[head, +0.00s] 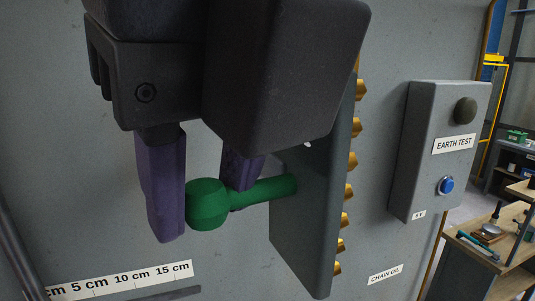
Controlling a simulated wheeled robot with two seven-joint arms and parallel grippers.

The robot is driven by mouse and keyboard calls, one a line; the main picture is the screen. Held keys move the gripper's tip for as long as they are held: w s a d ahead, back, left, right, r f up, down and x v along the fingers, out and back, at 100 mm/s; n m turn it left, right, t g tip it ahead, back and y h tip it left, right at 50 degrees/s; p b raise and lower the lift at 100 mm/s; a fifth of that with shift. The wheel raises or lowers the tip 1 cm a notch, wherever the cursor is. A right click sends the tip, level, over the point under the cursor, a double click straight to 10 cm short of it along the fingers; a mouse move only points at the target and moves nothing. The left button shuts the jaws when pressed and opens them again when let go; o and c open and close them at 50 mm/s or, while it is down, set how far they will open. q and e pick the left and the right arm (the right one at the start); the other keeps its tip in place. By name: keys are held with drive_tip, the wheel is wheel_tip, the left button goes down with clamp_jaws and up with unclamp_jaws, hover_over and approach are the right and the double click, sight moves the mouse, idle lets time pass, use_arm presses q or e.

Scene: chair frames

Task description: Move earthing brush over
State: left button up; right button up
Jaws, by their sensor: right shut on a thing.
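A green handle (262,191) with a round knob (208,205) at its left end sticks out from a dark grey upright plate (313,215). Several brass studs show along the plate's right edge, one of them here (349,191). No label names the earthing brush; the green handle seems to belong to it, but I cannot tell for sure. My right gripper (203,200), with purple fingers, comes down from the top and is shut on the green handle, one finger on each side just by the knob. Its body hides the plate's upper part. My left gripper is not in view.
A grey box labelled EARTH TEST (416,150) is on the panel at right, with a dark dome (465,110) and a blue button (445,186). A CHAIN OIL label (385,274) and a centimetre scale (120,281) are lower down. A workbench (485,250) stands far right.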

drive_tip(key=shift+a, duration=0.2)
drive_tip(key=shift+a, duration=0.15)
drive_tip(key=shift+o, duration=0.2)
drive_tip(key=shift+s+a+r+p, duration=0.1)
drive_tip(key=shift+s+a+p, duration=0.05)
drive_tip(key=shift+a+p, duration=0.45)
drive_tip(key=shift+o, duration=0.2)
drive_tip(key=shift+a, duration=0.5)
drive_tip(key=o, duration=1)
drive_tip(key=shift+w+a, duration=0.15)
drive_tip(key=shift+w, duration=0.05)
drive_tip(key=shift+s, duration=0.1)
